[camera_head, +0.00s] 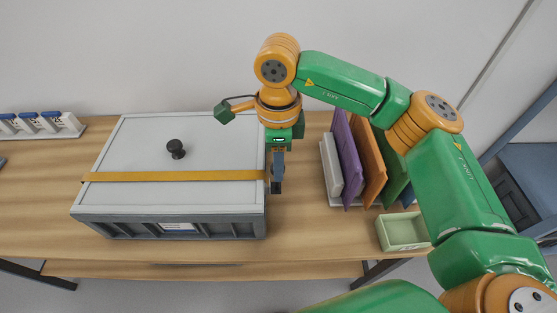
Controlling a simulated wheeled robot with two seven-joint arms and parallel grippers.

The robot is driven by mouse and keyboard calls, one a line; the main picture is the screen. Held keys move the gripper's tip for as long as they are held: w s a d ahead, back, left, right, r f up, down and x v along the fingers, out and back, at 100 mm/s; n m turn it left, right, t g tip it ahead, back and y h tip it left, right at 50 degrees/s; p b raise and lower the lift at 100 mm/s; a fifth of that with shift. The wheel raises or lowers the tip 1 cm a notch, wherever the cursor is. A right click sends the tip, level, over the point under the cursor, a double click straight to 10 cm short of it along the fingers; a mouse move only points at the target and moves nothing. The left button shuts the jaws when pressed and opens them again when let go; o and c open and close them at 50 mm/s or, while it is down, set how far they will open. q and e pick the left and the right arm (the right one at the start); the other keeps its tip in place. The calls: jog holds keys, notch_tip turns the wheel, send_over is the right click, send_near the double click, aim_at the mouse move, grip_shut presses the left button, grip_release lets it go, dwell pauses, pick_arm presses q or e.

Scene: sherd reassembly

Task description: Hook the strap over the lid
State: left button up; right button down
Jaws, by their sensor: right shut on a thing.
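A yellow strap (180,176) lies across the front part of the grey lid (215,148) of a crate (135,228), from the left edge to the right edge. A black knob (175,149) stands on the lid behind the strap. My right gripper (276,186) points down at the right edge of the lid and is shut on the strap's right end. Its fingers hide that end, so I cannot tell whether it is hooked on anything. My left gripper is not in view.
Purple, orange and green upright panels (368,160) stand in a rack right of the crate. A small pale green tray (404,232) sits at the table's front right. A white rack with blue-capped items (38,124) is at the far left. Bare wooden table (310,235) lies right of the crate.

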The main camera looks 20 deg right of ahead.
jog(key=shift+a, duration=0.3)
jog(key=shift+r, duration=0.1)
dwell(0.4)
jog(key=shift+r, duration=0.3)
jog(key=shift+w, duration=0.1)
